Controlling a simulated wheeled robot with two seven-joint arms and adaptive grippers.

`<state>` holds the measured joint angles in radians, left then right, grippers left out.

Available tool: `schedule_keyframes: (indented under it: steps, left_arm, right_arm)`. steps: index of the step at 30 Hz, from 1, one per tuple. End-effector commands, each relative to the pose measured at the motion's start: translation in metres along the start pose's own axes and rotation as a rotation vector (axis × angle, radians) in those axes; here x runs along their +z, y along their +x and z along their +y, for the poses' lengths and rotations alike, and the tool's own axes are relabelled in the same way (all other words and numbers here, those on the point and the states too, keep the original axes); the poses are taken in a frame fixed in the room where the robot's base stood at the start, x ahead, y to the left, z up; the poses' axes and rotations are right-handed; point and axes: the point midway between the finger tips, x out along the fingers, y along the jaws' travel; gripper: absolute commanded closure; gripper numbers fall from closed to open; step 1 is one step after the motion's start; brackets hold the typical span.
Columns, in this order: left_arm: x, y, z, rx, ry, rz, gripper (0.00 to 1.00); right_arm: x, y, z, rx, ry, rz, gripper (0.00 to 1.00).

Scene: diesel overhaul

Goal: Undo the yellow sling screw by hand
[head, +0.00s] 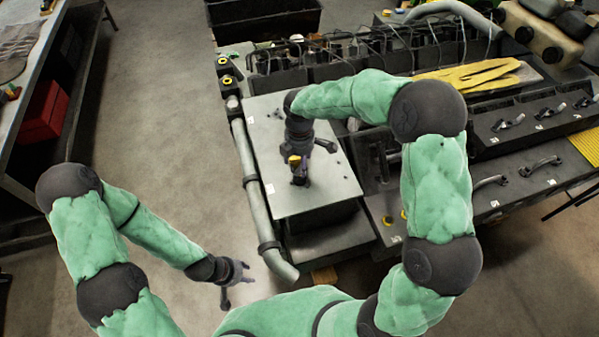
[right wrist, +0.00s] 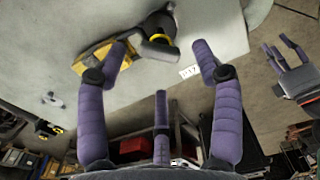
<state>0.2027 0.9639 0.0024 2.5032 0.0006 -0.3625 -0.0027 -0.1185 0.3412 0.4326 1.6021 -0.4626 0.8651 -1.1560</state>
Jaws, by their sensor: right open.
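The yellow sling screw (head: 294,160) shows as a small yellow piece at my right gripper, above the flat grey plate. In the right wrist view, a dark knob with a yellow ring (right wrist: 158,38) sits by a yellow strip (right wrist: 100,62); these look like the screw and its sling. My right gripper (head: 308,162) is open, its purple fingers spread around the near side of the knob. The left finger's tip is close to the knob; I cannot tell if it touches. My left gripper (head: 237,276) is open and empty over the floor, left of the engine; it also shows in the right wrist view (right wrist: 285,62).
The grey plate (head: 325,190) tops the engine block, with a thick pipe (head: 250,185) along its left side. A workbench with a red box (head: 45,110) stands at the left. The floor between is clear.

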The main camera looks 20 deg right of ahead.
Motion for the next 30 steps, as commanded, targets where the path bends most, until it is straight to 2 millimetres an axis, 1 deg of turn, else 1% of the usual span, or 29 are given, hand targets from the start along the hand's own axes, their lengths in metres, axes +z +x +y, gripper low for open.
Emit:
schedule_keyframes:
  steps: [1, 9, 30]
  left_arm:
    - [0.0, 0.005, -0.002, 0.0, 0.0, 0.0, 0.6]
    - [-0.001, 0.02, -0.007, 0.0, 0.0, 0.0, 0.6]
    - [-0.002, 0.052, -0.018, 0.0, 0.0, 0.0, 0.6]
  right_arm:
    - [0.0, 0.002, 0.001, 0.002, 0.054, 0.001, 0.33]
    - [0.0, 0.002, 0.001, 0.003, 0.374, 0.001, 0.33]
    - [0.0, 0.001, 0.0, 0.001, 1.196, 0.001, 0.33]
